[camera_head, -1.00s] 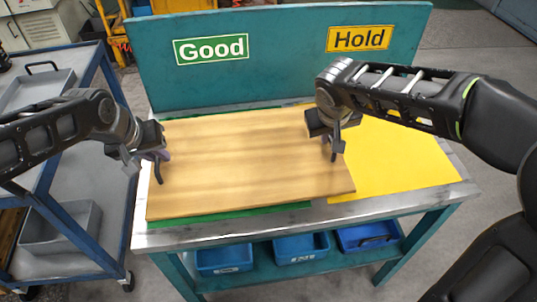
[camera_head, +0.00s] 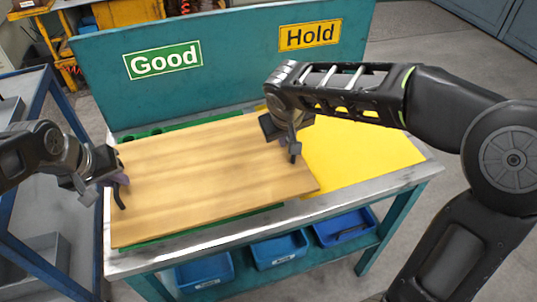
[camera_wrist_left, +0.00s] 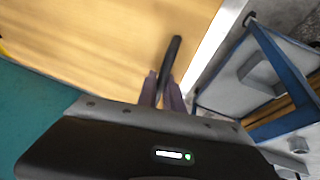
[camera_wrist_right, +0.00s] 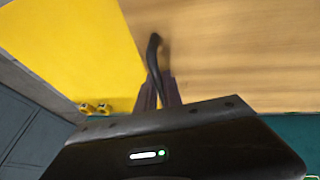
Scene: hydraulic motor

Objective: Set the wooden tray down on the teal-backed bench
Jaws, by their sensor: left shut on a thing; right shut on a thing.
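The wooden tray (camera_head: 215,180) is a flat, light-wood board with dark handles at its ends. It lies level over the Good side of the bench (camera_head: 320,208), which has a teal back panel (camera_head: 232,62). I cannot tell whether its underside touches the bench. My left gripper (camera_head: 116,182) is shut on the tray's left handle, a black bar also visible in the left wrist view (camera_wrist_left: 173,58). My right gripper (camera_head: 288,145) is shut on the right handle, which shows in the right wrist view (camera_wrist_right: 153,52). The tray hides most of the green mat (camera_head: 200,120).
A yellow mat (camera_head: 365,160) under the Hold sign (camera_head: 310,35) is bare to the right, partly overlapped by the tray's right end. Blue bins (camera_head: 280,249) stand on the shelf below. A blue cart (camera_head: 40,245) is close on the left.

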